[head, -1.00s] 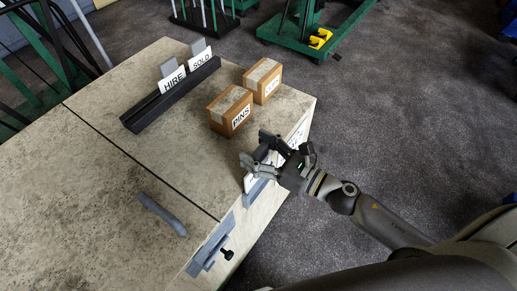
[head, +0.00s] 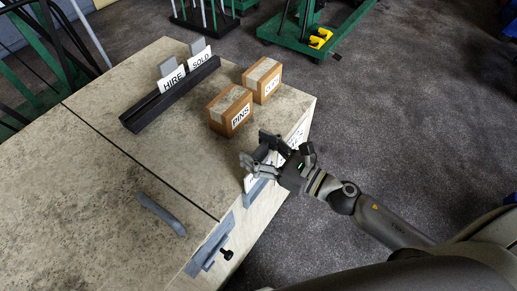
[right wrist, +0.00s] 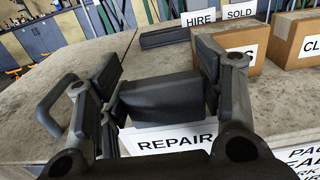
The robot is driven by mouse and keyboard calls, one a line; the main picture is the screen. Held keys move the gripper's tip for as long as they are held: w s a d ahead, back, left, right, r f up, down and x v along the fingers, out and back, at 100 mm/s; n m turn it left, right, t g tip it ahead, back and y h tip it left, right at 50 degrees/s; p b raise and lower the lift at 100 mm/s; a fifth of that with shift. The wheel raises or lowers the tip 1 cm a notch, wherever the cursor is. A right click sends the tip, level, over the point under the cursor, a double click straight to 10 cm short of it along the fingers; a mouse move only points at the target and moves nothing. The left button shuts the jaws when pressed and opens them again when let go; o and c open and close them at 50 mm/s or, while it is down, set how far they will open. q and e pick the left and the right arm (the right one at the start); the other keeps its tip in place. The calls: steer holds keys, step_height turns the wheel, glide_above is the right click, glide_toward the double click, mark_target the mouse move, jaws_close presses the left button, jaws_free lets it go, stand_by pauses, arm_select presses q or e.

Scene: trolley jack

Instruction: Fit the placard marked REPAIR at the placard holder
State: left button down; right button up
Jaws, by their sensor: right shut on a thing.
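The placard marked REPAIR (right wrist: 178,139) is white with black letters, with a dark grey block (right wrist: 160,98) above it. My right gripper (head: 258,149) is shut on this block, which sits between its fingers in the right wrist view. In the head view the placard's white face (head: 249,183) shows partly below the fingers, at the bench's edge. A blue-grey piece (head: 256,193) shows just below it. I cannot tell whether this is the placard holder or whether the placard touches it. My left gripper is not in view.
A black rack (head: 142,118) on the bench holds the HIRE (head: 174,80) and SOLD (head: 201,57) placards. Two cardboard boxes, one marked PINS (head: 229,110), stand nearby. A blue-grey bracket with a black knob (head: 227,254) is at the bench's edge. The left bench top is mostly clear.

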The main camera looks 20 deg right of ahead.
steer(key=shift+s+d+f+b, duration=0.1)
steer(key=shift+d+f+b, duration=0.05)
steer(key=shift+f+b, duration=0.35)
steer(key=o, duration=1.1)
steer(key=shift+d+f, duration=0.1)
steer(key=shift+s+d, duration=0.1)
steer(key=shift+d, duration=0.05)
steer(key=shift+s+d+f, duration=0.15)
steer(key=shift+s+d, duration=0.15)
steer(key=shift+d, duration=0.1)
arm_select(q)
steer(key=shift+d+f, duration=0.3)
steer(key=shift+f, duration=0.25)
arm_select(e)
steer(key=v, duration=0.7)
steer(key=shift+d, duration=0.25)
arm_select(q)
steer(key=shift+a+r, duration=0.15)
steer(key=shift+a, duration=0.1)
arm_select(e)
steer(key=shift+s+a, duration=0.1)
